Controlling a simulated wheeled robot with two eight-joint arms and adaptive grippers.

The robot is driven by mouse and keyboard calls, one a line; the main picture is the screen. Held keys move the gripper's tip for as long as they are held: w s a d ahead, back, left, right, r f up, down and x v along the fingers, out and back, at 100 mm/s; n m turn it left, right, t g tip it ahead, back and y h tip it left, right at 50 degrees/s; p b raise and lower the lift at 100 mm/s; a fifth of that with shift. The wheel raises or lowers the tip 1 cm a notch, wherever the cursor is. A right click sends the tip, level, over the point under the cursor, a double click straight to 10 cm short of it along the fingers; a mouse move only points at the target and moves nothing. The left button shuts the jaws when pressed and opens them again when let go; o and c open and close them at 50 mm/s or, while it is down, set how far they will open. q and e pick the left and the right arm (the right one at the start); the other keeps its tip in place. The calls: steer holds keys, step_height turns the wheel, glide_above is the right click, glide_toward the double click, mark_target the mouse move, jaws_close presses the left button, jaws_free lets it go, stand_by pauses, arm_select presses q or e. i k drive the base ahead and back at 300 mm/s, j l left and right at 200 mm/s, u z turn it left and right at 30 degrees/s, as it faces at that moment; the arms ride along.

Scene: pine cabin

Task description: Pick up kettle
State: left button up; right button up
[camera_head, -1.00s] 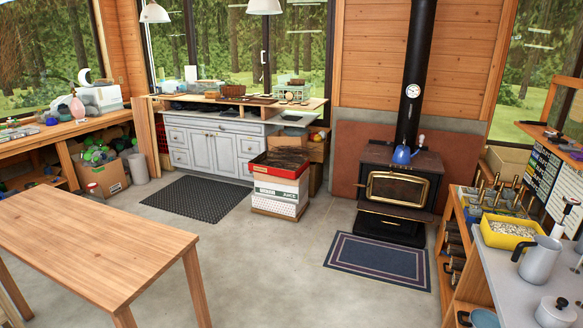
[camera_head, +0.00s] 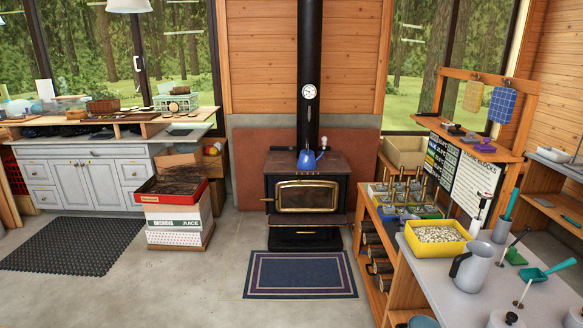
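A blue kettle (camera_head: 308,160) stands upright on top of the black wood stove (camera_head: 292,165), just in front of the stovepipe. Its spout points up and to the right. Neither of my grippers shows in the head view, and nothing touches the kettle.
A dark blue rug (camera_head: 300,275) lies on the floor before the stove. Stacked boxes (camera_head: 174,220) stand left of it. A workbench (camera_head: 440,290) with a grey pitcher (camera_head: 472,268) and a yellow tray (camera_head: 466,236) stands at the right. The middle floor is clear.

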mark_target(307, 162)
steer(key=i+z, duration=0.1)
steer(key=i, duration=1.9)
